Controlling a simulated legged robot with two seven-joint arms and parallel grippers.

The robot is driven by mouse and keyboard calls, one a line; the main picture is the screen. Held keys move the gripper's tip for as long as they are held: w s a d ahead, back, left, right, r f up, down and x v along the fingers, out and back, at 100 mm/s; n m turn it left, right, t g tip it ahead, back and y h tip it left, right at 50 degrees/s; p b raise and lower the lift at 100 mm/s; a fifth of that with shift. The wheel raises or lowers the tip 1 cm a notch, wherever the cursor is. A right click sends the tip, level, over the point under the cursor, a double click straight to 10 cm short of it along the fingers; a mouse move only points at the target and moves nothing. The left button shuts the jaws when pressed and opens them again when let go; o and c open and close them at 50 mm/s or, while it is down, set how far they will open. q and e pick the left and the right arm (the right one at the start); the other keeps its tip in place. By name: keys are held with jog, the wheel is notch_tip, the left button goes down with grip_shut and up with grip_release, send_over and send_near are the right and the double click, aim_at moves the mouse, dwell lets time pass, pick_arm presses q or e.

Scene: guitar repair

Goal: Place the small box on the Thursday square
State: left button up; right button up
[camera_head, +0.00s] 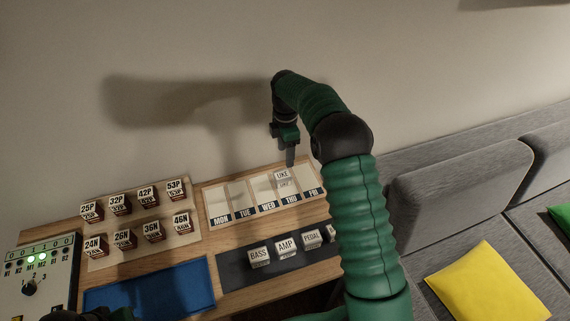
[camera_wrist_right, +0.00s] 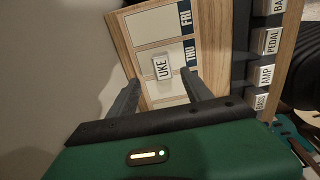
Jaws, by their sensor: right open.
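The small white box labelled UKE (camera_head: 283,177) sits on the Thursday square (camera_head: 290,193) of the weekday board; in the right wrist view the UKE box (camera_wrist_right: 162,67) lies on the THU square, slightly turned. My right gripper (camera_head: 289,158) is just above and behind the box in the head view. In the wrist view the right gripper (camera_wrist_right: 160,92) is open, its two fingers spread, with the box beyond and between the tips, seemingly apart from them. Dark green parts of my left arm show at the bottom left edge; its fingers are hidden.
The board's other squares look empty. BASS (camera_head: 259,256), AMP (camera_head: 286,247) and PEDAL (camera_head: 312,239) boxes stand on a dark strip in front. Several numbered boxes stand on a panel at left, near a blue mat (camera_head: 150,292) and switch unit (camera_head: 38,270). A wall rises behind.

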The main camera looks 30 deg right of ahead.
jog(key=s+a+m+t, duration=0.1)
jog(key=s+a+m, duration=0.6)
jog(key=s, duration=0.5)
jog(key=s+a+m+t, duration=0.1)
jog(key=s+a+m, duration=0.7)
jog(key=s+a, duration=0.2)
jog(key=shift+s+f+t, duration=0.3)
jog(key=shift+s+f, duration=0.05)
jog(key=shift+s, duration=0.65)
